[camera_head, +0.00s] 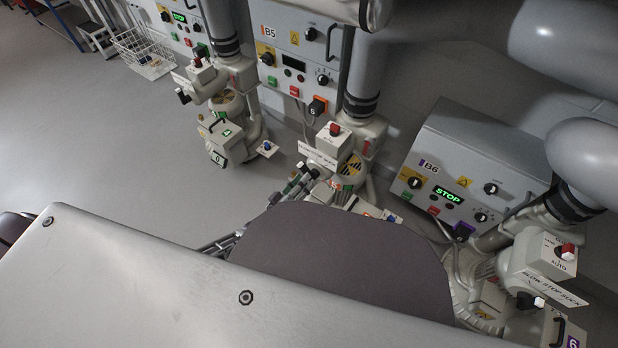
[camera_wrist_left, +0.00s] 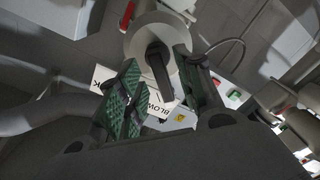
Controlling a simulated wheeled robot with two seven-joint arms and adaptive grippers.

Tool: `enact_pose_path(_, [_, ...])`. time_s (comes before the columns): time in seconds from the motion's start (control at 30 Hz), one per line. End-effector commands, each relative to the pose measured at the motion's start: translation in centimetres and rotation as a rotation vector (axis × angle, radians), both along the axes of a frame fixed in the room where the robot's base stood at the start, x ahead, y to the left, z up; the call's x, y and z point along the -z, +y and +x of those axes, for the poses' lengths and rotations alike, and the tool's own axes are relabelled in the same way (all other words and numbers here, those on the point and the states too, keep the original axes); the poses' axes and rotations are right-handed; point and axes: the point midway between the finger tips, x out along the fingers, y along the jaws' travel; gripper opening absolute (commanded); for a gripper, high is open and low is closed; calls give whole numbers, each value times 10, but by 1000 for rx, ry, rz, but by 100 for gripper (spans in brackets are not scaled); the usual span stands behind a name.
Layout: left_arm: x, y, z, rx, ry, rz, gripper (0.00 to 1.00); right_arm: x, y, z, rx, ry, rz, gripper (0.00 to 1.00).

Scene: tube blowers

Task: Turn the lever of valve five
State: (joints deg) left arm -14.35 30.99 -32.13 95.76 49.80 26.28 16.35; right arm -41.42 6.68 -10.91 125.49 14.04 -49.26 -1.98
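Valve five is the pale blower unit below the B5 cabinet (camera_head: 295,50). It has a red-topped switch box (camera_head: 333,139) and a white label plate (camera_head: 316,155). My left gripper (camera_head: 300,182) is beside this valve, partly hidden behind a dark rounded shape. In the left wrist view, the black lever (camera_wrist_left: 158,68) stands out from a pale round housing. The green-padded fingers of my left gripper (camera_wrist_left: 157,72) are apart, with the lever in the gap between them. I cannot tell whether a pad touches it. My right gripper is not in view.
The B6 cabinet (camera_head: 462,185) and its blower unit (camera_head: 540,262) stand at the right. Another blower unit (camera_head: 222,105) stands at the left, with a wire basket (camera_head: 145,52) beyond it. Grey floor (camera_head: 100,130) is clear at the left.

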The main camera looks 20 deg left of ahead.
Motion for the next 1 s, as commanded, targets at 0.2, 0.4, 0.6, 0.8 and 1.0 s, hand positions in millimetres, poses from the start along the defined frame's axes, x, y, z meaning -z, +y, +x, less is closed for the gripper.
enact_pose_path(0.2, [0, -8, 22, -1, -3, -1, 36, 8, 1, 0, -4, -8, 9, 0])
enact_pose_path(0.4, [0, -12, 33, 0, -1, 0, 36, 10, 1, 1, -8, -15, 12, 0])
enact_pose_path(0.6, [0, -13, 35, 1, -1, 1, 36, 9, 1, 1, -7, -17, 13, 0])
enact_pose_path(0.8, [-1, -13, 35, 1, -1, 1, 33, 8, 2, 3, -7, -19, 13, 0])
enact_pose_path(1.0, [-1, -13, 35, 1, -1, 1, 7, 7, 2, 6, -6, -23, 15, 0])
